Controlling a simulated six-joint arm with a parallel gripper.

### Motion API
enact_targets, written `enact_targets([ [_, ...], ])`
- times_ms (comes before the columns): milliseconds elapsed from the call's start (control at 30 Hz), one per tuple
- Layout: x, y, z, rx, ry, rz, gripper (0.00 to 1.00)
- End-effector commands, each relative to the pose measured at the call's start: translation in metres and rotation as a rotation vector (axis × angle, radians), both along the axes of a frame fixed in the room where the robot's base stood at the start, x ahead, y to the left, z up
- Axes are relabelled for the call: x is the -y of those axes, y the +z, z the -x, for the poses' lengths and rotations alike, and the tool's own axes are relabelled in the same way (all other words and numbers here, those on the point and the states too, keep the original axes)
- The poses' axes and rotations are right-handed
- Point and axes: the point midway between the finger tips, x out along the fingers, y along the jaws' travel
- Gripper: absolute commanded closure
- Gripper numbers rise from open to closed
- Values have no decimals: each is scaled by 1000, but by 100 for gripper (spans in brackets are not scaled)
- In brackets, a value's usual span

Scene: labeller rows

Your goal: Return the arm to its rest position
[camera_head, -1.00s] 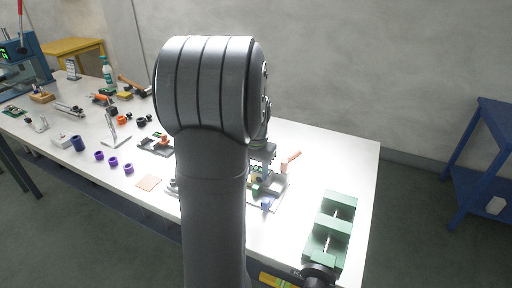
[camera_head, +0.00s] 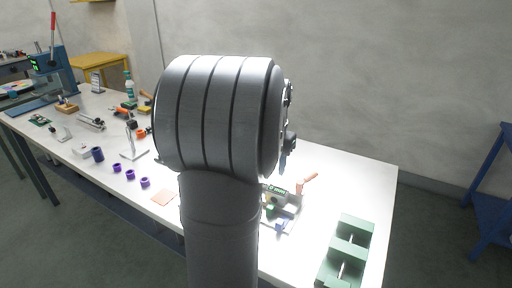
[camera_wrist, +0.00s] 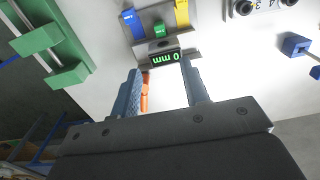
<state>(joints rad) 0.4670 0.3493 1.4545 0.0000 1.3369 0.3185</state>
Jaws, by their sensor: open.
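My gripper (camera_wrist: 166,92) shows in the wrist view with its two blue-grey fingers apart and nothing held between them. Beyond the fingers is a grey fixture (camera_wrist: 143,47) with a lit green display, blue and yellow parts and an orange handle (camera_wrist: 145,92). In the head view my large grey arm link stands upright in the middle and hides most of the gripper. The fixture (camera_head: 291,213) shows just right of that link, its orange handle (camera_head: 308,183) raised.
A green vise (camera_head: 347,250) stands at the table's right end. Purple rings (camera_head: 130,174), a copper-coloured square (camera_head: 163,197) and several tools lie on the left of the white table (camera_head: 340,180). A blue shelf (camera_head: 490,200) stands at far right, apart from the table.

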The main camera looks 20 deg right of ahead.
Motion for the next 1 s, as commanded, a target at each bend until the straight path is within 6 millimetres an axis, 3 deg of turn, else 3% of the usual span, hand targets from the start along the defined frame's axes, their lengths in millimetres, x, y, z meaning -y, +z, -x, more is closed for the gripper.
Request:
enact_targets([
  [267,0,-14,0,-2,0,-1,58],
  [1000,0,-152,1,-4,0,-2,58],
])
